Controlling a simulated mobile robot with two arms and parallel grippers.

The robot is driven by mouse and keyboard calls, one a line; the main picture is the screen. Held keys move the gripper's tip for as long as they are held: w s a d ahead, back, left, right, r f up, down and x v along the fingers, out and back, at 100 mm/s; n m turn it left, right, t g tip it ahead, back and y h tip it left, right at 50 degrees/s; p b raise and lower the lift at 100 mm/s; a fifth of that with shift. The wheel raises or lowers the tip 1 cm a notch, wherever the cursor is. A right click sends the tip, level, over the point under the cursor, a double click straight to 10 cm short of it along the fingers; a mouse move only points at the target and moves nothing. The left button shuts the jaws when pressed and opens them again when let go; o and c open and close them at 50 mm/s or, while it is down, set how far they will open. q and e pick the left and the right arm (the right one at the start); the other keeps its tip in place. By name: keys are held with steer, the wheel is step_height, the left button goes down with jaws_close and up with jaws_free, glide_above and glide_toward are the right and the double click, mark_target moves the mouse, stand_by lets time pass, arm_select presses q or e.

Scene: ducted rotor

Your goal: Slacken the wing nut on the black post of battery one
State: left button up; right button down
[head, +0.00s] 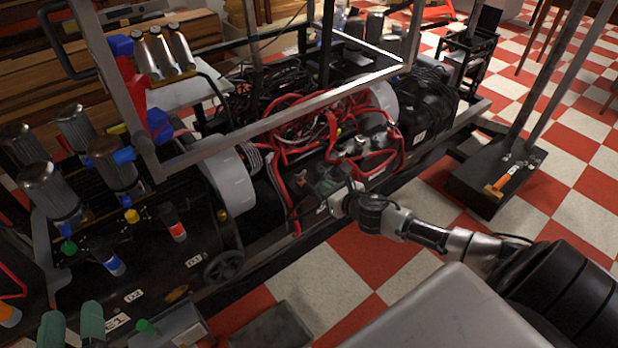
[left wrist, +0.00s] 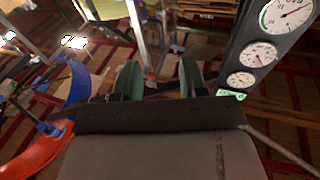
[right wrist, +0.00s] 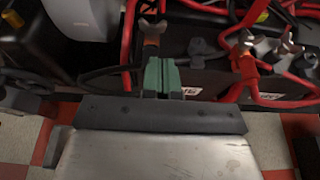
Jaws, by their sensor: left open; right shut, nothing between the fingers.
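In the right wrist view my right gripper (right wrist: 162,76) is shut and empty. Its green fingertips are in front of a dark battery (right wrist: 215,78), below a metal wing nut (right wrist: 152,29) with an orange-red collar. A dark grey wing nut (right wrist: 201,48), with a black cable running near it, is up and right of the fingertips, apart from them. I cannot read which battery is battery one. In the head view the right gripper (head: 324,204) is at the battery area, small and partly hidden. My left gripper (head: 72,325) is open and empty at the lower left.
Red cables (head: 315,115) crowd around the batteries. More wing nuts (right wrist: 284,45) stand to the right in the right wrist view. A metal frame bar (head: 270,125) crosses above. A gauge panel (left wrist: 262,50) is right of the left gripper. Checkered floor is open in front.

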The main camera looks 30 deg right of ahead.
mark_target(304, 172)
steer(key=x, duration=0.2)
steer(key=b+x, duration=0.1)
steer(key=x, duration=0.3)
steer(key=shift+w+r, duration=0.25)
steer(key=shift+w, duration=0.2)
steer(key=shift+w+b, duration=0.3)
steer(key=shift+w, duration=0.15)
arm_select(q)
steer(key=r+t, duration=0.1)
steer(key=s+r+t+h, duration=0.1)
steer(key=r+t, duration=0.1)
steer(key=s+r+t, duration=0.1)
steer(key=r+t, duration=0.1)
steer(key=shift+d+r+h, duration=0.1)
steer(key=shift+d+h, duration=0.15)
steer(key=shift+h, duration=0.15)
arm_select(e)
steer(key=shift+w, duration=0.1)
arm_select(q)
steer(key=shift+s+d+r+t, duration=0.2)
steer(key=shift+s+t, duration=0.1)
steer(key=shift+t, duration=0.1)
arm_select(e)
steer(key=shift+d+n+y, duration=0.1)
steer(key=shift+n+y, duration=0.5)
steer(key=shift+y, duration=0.2)
